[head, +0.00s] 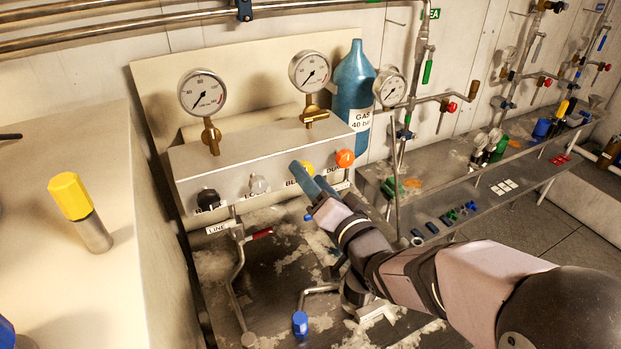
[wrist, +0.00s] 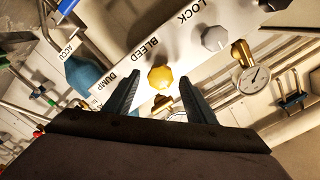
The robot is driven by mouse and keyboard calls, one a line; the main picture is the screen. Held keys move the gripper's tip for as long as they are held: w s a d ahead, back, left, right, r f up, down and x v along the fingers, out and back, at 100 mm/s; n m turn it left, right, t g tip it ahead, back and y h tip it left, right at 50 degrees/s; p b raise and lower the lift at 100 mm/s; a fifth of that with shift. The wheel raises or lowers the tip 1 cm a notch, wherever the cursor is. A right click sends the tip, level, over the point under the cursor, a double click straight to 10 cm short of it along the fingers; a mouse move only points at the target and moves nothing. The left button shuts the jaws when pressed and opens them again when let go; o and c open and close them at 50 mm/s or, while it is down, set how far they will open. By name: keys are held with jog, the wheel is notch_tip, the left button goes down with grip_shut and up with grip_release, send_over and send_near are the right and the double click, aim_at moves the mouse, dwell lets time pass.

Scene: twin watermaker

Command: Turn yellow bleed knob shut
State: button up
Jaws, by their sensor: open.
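The yellow bleed knob (head: 308,166) is on the front of a grey manifold box, partly covered by my gripper in the head view. In the wrist view the yellow knob (wrist: 160,77) is fully seen, with the BLEED label beside it. My gripper (head: 304,172) is in front of the panel at this knob. In the wrist view the open fingers of my gripper (wrist: 160,81) appear on either side of the knob, with visible gaps. I cannot tell how far the fingertips are from the panel.
An orange knob (head: 345,158) is close on the right; a grey knob (head: 259,184) and a black knob (head: 208,199) are left. Gauges (head: 203,93) stand above the box (head: 235,157). A red-handled valve (head: 260,234) and pipes are below. A blue gas bottle (head: 352,90) stands behind.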

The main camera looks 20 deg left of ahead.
jog(key=b+v, duration=0.1)
jog(key=v, duration=0.5)
jog(key=shift+s+d+b, duration=0.25)
jog(key=shift+s+b, duration=0.05)
jog(key=w+d+f+g+h+p, duration=0.2)
jog(key=d+f+g+h, duration=0.1)
jog(key=d+f+h, duration=0.95)
jog(key=s+d+f+g, duration=0.4)
jog(key=s+d, duration=0.3)
jog(key=s, duration=0.2)
jog(key=s+d+f+g+p, duration=0.1)
jog(key=s+d+f+g, duration=0.3)
jog(key=s+d, duration=0.4)
jog(key=shift+s+d+g, duration=0.35)
jog(key=shift+s+g, duration=0.5)
jog(key=shift+g, duration=0.05)
